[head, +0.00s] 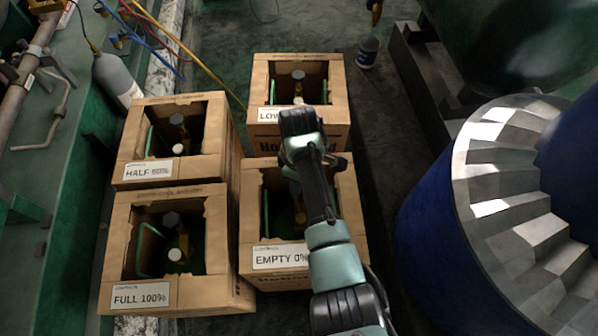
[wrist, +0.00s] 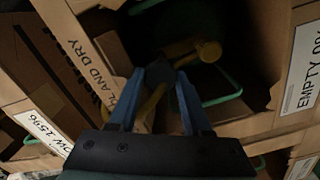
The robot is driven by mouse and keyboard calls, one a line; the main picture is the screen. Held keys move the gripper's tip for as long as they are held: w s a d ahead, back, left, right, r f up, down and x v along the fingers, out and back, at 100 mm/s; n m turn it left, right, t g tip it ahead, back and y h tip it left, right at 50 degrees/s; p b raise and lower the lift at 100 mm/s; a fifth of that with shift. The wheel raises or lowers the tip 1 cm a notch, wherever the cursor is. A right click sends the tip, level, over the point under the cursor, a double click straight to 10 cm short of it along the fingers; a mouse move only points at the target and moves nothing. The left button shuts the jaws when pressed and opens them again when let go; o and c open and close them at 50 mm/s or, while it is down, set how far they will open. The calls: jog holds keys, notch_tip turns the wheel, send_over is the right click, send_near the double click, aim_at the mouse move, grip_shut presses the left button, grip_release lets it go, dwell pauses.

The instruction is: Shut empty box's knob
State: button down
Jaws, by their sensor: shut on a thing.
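The cardboard box labelled EMPTY 0% (head: 249,225) stands at the front right of the group of boxes, and its label also shows at the right in the wrist view (wrist: 304,68). In the wrist view, my gripper (wrist: 160,82) has its two blue fingers on either side of a dark knob (wrist: 159,71) inside the box opening and is shut on it. A yellow brass valve body (wrist: 205,51) shows beside the knob, with green cylinder parts around it. In the head view, my arm covers part of the opening and hides the knob.
Boxes labelled FULL 100% (head: 118,270), HALF (head: 127,150) and LOW (head: 260,80) stand close around. A grey cylinder (head: 115,75) and hoses are at the left. A large blue drum (head: 425,235) is at the right. Dark floor is clear between the drum and boxes.

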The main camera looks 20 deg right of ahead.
jog(key=m+p, duration=0.4)
jog(key=m, duration=0.1)
jog(key=shift+a+r+m, duration=0.1)
jog(key=shift+r+m, duration=0.05)
jog(key=shift+m, duration=0.15)
jog(key=m+p, duration=0.2)
jog(key=m, duration=0.4)
jog(key=m+p, duration=0.1)
jog(key=m, duration=0.5)
jog(key=shift+m, duration=0.3)
jog(key=m, duration=0.5)
jog(key=shift+m, duration=0.3)
jog(key=c, duration=0.6)
grip_release()
